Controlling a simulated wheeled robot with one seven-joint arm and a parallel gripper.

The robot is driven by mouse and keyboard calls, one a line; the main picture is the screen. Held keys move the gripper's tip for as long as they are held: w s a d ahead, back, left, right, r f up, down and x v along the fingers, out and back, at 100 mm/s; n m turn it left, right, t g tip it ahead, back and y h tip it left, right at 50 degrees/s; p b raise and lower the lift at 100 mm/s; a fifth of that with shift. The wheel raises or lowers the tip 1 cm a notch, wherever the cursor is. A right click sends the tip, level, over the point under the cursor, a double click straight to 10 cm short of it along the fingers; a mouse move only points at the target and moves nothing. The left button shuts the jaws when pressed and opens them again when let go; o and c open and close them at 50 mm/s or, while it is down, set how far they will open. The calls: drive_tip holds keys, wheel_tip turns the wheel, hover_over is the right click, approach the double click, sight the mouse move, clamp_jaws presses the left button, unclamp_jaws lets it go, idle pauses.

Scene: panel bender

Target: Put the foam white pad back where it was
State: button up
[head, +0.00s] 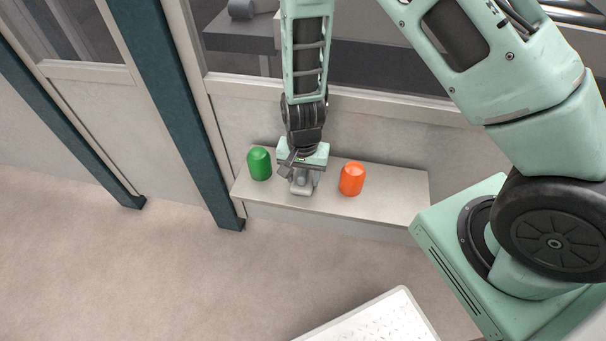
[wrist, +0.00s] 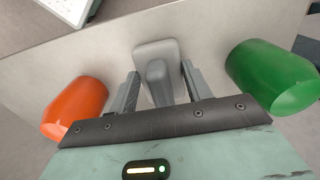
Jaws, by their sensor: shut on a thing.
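My gripper (head: 301,172) points down over a pale ledge, between a green and an orange capped cylinder. It is shut on a light grey piece (head: 302,187) with a rounded-square base and a raised narrow grip. In the wrist view the piece (wrist: 157,49) sits between the two fingers (wrist: 160,84). It is at or just above the ledge surface; I cannot tell if it touches. A white speckled slab (head: 375,322), partly cut off, shows at the bottom of the head view. I cannot tell which of these two is the foam white pad.
The green cylinder (head: 259,164) stands close left of my gripper, the orange cylinder (head: 351,179) to its right. The ledge (head: 400,187) is bare right of the orange one. A wall stands behind it, and a dark teal post (head: 187,110) at its left end.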

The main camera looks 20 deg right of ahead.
sight(303, 171)
drive_tip(key=o, duration=0.9)
drive_tip(key=shift+o, duration=0.2)
drive_tip(key=shift+r, duration=0.15)
wheel_tip(303, 171, up, 12)
drive_tip(key=p, duration=0.2)
drive_tip(key=s+a+r+n, duration=0.2)
drive_tip(key=s+r+n, duration=0.5)
drive_tip(key=s+r, duration=0.1)
drive_tip(key=s+a+r+n, duration=0.3)
drive_tip(key=s+r+n, duration=0.5)
drive_tip(key=s, duration=0.3)
drive_tip(key=shift+s+a+r+y, duration=0.15)
drive_tip(key=shift+a+r+y, duration=0.15)
drive_tip(key=shift+a+r, duration=0.1)
